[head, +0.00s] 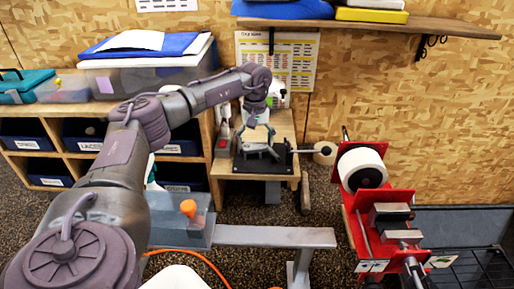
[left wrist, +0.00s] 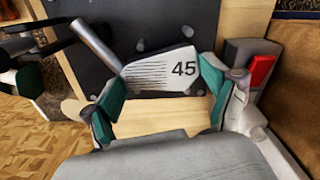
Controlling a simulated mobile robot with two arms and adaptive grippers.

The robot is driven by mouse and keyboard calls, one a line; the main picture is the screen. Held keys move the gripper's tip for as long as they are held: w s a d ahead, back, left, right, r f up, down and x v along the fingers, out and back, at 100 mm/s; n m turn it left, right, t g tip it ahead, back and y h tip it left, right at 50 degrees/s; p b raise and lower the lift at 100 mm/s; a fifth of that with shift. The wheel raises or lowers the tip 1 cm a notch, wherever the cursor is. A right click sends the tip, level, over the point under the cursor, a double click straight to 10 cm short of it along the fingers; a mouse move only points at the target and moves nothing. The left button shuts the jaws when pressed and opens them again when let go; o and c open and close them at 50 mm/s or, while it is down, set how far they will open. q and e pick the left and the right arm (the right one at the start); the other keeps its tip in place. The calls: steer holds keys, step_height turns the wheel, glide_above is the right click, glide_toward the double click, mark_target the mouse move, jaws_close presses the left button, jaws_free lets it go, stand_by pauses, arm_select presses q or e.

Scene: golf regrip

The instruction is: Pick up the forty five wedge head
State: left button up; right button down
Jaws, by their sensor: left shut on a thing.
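The forty five wedge head (left wrist: 160,72) is grey with dark grooves and the number 45, and a grey hosel sticks out to the upper left. In the left wrist view it lies between the green-padded fingers of my left gripper (left wrist: 163,92), which is shut on it. In the head view my left gripper (head: 258,140) is over the black plate (head: 283,168) on the small wooden bench; the head is too small there to make out clearly. My right gripper is in neither view.
A red-framed machine with a white roll (head: 361,166) stands to the right. A wooden cubby shelf with bins (head: 88,137) is on the left. A red and grey object (left wrist: 252,68) sits close beside the gripper. A wall shelf (head: 385,26) hangs above.

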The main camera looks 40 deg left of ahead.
mark_target(255, 144)
arm_select(q)
step_height(255, 144, up, 10)
steer(key=b, duration=0.3)
steer(key=shift+b, duration=0.3)
stand_by(0.5)
steer(key=shift+f, duration=0.1)
stand_by(0.5)
